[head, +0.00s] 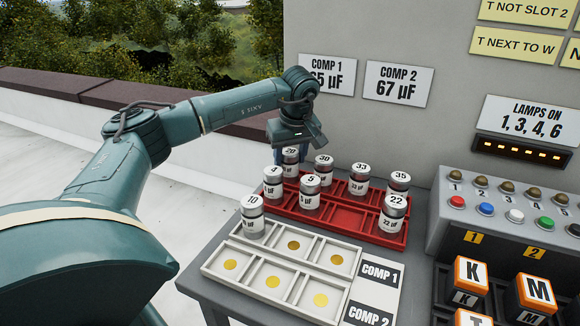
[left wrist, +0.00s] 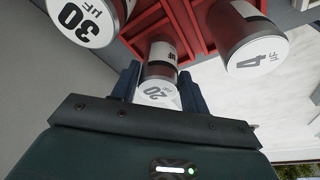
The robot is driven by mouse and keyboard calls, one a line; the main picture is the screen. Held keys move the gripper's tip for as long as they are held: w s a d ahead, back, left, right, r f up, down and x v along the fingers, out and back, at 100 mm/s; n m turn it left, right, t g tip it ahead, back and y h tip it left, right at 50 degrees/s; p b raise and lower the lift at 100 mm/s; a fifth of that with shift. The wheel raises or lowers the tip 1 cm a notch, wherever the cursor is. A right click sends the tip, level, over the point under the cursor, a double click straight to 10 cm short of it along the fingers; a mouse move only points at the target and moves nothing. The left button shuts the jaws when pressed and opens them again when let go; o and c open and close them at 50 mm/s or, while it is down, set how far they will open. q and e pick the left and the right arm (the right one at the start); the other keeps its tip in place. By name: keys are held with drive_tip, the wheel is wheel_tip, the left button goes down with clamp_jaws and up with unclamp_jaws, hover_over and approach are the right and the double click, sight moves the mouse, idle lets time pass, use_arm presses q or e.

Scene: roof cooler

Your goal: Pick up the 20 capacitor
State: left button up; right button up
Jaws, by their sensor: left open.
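The 20 capacitor (head: 290,167), a silver can with a white top marked 20, stands at the back left of the red tray (head: 340,217). My left gripper (head: 291,153) reaches down over it from behind. In the left wrist view, the 20 capacitor (left wrist: 158,70) sits between the two blue fingers of my open left gripper (left wrist: 158,82). A finger is on either side; I cannot tell whether they touch it. In the head view the gripper hides part of the fingers. My right gripper is out of view.
The 30 capacitor (head: 324,168) and 4 capacitor (head: 273,182) stand close to the 20. Several more stand in the red tray. The 10 capacitor (head: 252,215) stands in the white tray (head: 226,246). A panel wall (head: 420,130) rises behind.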

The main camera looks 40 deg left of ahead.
sight(289, 164)
use_arm(q)
drive_tip(key=shift+x, duration=1.5)
drive_tip(key=shift+c, duration=0.4)
drive_tip(key=c, duration=0.6)
drive_tip(key=shift+r, duration=0.15)
